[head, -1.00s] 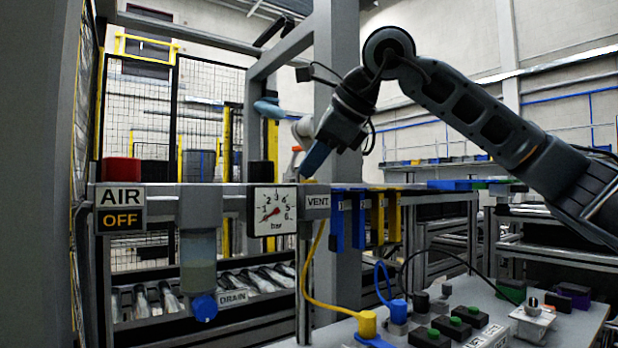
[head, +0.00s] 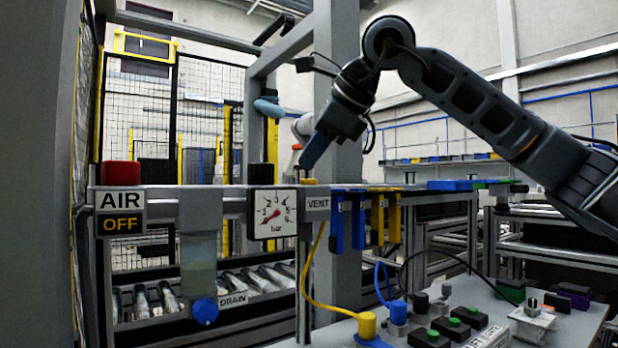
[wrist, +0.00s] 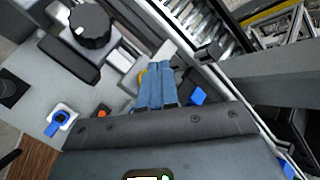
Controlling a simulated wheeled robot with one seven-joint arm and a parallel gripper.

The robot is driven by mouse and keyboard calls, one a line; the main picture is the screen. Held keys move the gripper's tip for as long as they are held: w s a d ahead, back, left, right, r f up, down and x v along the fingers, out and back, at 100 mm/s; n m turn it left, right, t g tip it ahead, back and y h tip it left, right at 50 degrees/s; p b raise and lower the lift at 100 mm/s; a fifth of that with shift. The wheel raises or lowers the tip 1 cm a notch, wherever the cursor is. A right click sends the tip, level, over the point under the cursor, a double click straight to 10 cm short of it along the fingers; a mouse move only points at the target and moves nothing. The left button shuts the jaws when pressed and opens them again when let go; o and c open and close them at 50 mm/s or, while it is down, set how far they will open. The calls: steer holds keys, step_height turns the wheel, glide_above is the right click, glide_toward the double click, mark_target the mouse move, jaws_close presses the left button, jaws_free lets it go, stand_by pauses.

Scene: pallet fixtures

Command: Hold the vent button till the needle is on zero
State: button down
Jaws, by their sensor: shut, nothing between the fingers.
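The pressure gauge (head: 274,213) is a white square dial marked in bar on the rail. Its red needle slants to the lower left, below the 1; the zero mark is too small to read. The VENT label (head: 317,203) is just right of the gauge. A small brass-coloured piece above it, seemingly the vent button (head: 308,181), stands on the rail top. My gripper (head: 304,167) has blue fingers, shut and empty, with tips a little above that piece and seemingly apart from it. The wrist view shows the shut fingers (wrist: 157,88); the button is not clear there.
The AIR sign reads OFF (head: 121,224), below a red block (head: 121,174). A filter bowl with a blue DRAIN knob (head: 204,310) hangs left of the gauge. Blue and yellow holders (head: 358,220) hang right of VENT. A bench with several green buttons (head: 455,322) is at lower right.

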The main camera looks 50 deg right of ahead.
steer(key=shift+r+p, duration=1.35)
steer(key=shift+r, duration=1.2)
